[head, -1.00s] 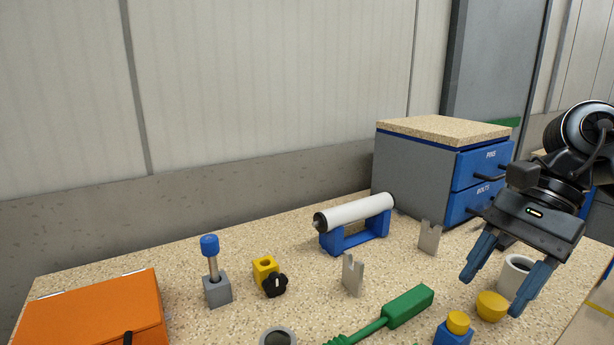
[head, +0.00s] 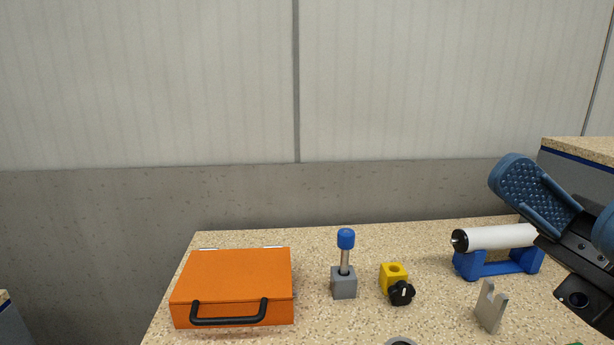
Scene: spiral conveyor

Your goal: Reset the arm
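My gripper (head: 562,205) is at the right edge of the head view, raised above the white roller on its blue stand. One blue padded finger shows broad side on, pointing up and left. Only part of the second finger shows at the picture's edge. The two fingers look apart, with nothing seen between them. The rest of my arm is cut off by the right edge.
On the speckled table stand an orange case (head: 232,276), a blue-capped pin in a grey block (head: 343,283), a yellow block with black knob (head: 393,275), a white roller (head: 497,238) on a blue stand (head: 468,266) and a grey bracket (head: 489,308). A drawer cabinet (head: 583,187) is behind my gripper.

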